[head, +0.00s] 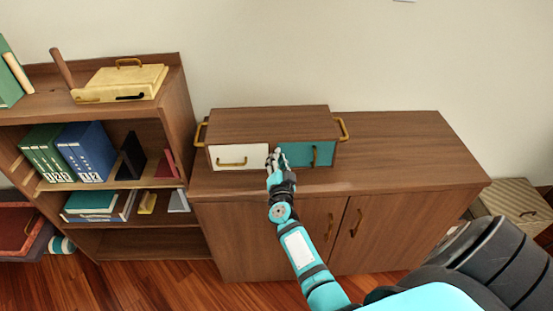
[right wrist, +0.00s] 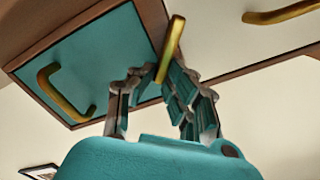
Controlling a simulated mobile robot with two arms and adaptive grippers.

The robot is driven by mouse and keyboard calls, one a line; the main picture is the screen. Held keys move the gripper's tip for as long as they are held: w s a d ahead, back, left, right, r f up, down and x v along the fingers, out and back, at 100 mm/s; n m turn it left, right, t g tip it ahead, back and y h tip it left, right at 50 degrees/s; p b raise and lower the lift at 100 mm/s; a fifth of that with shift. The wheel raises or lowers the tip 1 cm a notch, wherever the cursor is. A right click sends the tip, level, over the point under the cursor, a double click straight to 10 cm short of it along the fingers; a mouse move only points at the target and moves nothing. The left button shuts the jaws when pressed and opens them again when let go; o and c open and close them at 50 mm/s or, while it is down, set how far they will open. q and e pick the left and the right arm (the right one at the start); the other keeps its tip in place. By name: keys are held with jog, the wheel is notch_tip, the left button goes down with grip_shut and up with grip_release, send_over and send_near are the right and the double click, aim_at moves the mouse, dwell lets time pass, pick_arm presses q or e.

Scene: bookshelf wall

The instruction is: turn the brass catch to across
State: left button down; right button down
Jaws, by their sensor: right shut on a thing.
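The brass catch (right wrist: 170,50) is a slim bar at the edge between the teal door (right wrist: 88,65) and the white drawer front (right wrist: 235,35) of the wooden box. My right gripper (right wrist: 162,78) is shut on it, with fingers on both sides of the bar. The catch looks slanted in the right wrist view; its exact angle to the door is hard to tell. In the head view my right gripper (head: 277,155) is at the same edge and hides the catch. The teal door (head: 296,154) looks closed. My left gripper is out of view.
The box (head: 268,122) stands on a wooden cabinet (head: 400,150), whose right top is clear. Brass side handles (head: 344,129) stick out from the box. A bookshelf (head: 178,100) with binders stands close on the left.

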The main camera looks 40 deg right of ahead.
jog(key=m, duration=0.1)
jog(key=m+b, duration=0.1)
jog(key=m, duration=0.1)
jog(key=f+m, duration=0.1)
jog(key=shift+s+d+f+m, duration=0.1)
jog(key=shift+s+d+m, duration=0.15)
jog(key=shift+d+m, duration=0.05)
jog(key=m+b, duration=0.1)
jog(key=m, duration=0.1)
jog(key=f+m+b, duration=0.1)
jog(key=m, duration=0.2)
jog(key=shift+d+b, duration=0.15)
jog(key=shift+b, duration=0.15)
jog(key=shift+m, duration=0.3)
jog(key=c, duration=1.3)
grip_release()
jog(key=shift+c, duration=0.2)
